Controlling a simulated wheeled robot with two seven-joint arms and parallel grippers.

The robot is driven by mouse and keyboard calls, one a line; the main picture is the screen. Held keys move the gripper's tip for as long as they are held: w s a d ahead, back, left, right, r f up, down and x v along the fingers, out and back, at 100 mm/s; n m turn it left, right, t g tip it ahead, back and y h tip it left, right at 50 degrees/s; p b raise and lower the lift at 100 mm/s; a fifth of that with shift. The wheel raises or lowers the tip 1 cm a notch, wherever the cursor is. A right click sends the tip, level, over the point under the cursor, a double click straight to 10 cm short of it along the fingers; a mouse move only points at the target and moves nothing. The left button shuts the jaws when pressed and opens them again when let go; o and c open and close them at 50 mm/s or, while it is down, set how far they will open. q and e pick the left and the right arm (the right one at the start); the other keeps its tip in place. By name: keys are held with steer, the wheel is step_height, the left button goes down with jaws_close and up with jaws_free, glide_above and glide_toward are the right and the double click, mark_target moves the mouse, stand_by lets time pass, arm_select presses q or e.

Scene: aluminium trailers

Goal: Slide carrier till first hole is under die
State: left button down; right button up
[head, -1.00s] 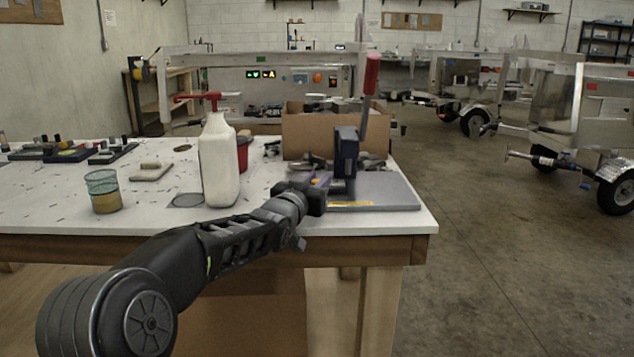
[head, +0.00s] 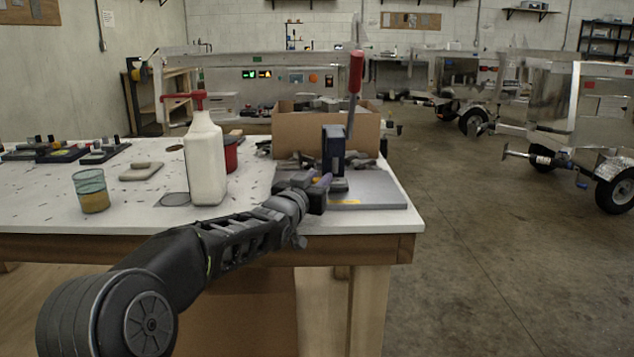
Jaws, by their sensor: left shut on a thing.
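My left gripper (head: 316,194) is at the near left side of a dark blue hand press (head: 333,152) with a raised red-handled lever (head: 355,78). The press stands on a grey base plate (head: 372,193) at the table's right end. The gripper is shut on a small purplish-grey piece (head: 323,182), which looks like the carrier, close beside the press. The fingers and press body hide much of it. The carrier's holes and the die cannot be made out. My right gripper is not in view.
A white pump bottle (head: 204,160) and a red cup (head: 230,153) stand left of the press. A glass of yellowish liquid (head: 91,191) is farther left. A cardboard box (head: 300,132) stands behind the press.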

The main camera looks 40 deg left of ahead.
arm_select(q)
steer(key=shift+s+a, duration=0.25)
steer(key=shift+a, duration=0.05)
steer(key=c, duration=1.2)
jaws_free()
steer(key=shift+c, duration=0.2)
steer(key=v, duration=0.7)
steer(key=shift+s+d, duration=0.15)
steer(key=shift+s, duration=0.2)
steer(key=shift+f, duration=0.1)
